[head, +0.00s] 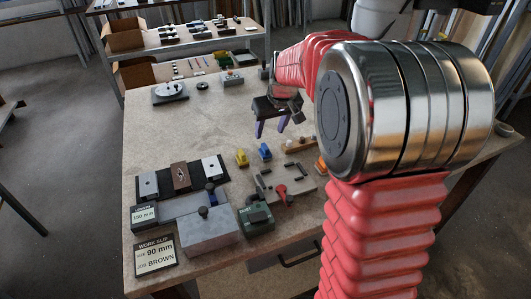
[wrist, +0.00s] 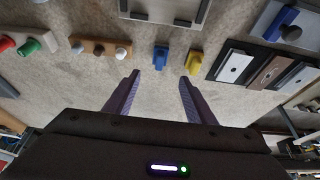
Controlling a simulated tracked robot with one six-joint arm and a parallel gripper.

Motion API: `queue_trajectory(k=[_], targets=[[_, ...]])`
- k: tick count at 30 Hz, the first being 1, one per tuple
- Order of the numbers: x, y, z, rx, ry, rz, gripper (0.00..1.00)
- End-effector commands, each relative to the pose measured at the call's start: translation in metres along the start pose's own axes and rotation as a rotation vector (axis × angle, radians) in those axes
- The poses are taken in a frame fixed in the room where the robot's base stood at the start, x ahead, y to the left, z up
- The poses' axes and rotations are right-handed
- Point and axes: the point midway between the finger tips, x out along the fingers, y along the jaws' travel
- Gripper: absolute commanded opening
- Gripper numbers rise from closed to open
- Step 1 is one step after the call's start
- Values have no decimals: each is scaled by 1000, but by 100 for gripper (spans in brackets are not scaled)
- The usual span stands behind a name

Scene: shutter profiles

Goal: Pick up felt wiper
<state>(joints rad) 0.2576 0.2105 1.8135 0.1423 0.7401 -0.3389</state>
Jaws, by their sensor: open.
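My gripper (head: 271,126) is open and empty, its purple fingers apart above the bench behind the small parts. In the wrist view its fingertips (wrist: 160,82) point towards a blue piece (wrist: 161,57) and a yellow piece (wrist: 194,62), without touching either. The blue piece (head: 265,151) and yellow piece (head: 241,157) also stand side by side in the head view. I cannot tell which item is the felt wiper. A wooden rack (wrist: 88,48) with a white and a grey knob lies to the left in the wrist view.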

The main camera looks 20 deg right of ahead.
Motion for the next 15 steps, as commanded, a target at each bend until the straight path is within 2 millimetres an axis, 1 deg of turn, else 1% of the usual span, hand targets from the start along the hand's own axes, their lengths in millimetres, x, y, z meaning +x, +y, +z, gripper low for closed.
queue_trajectory(k=[1,9,12,15], targets=[[9,0,1,0,-5,-1,50],[50,0,1,-1,-3,-1,50],[62,0,1,-1,-4,-1,50],[68,0,0,-2,-1,0,50]])
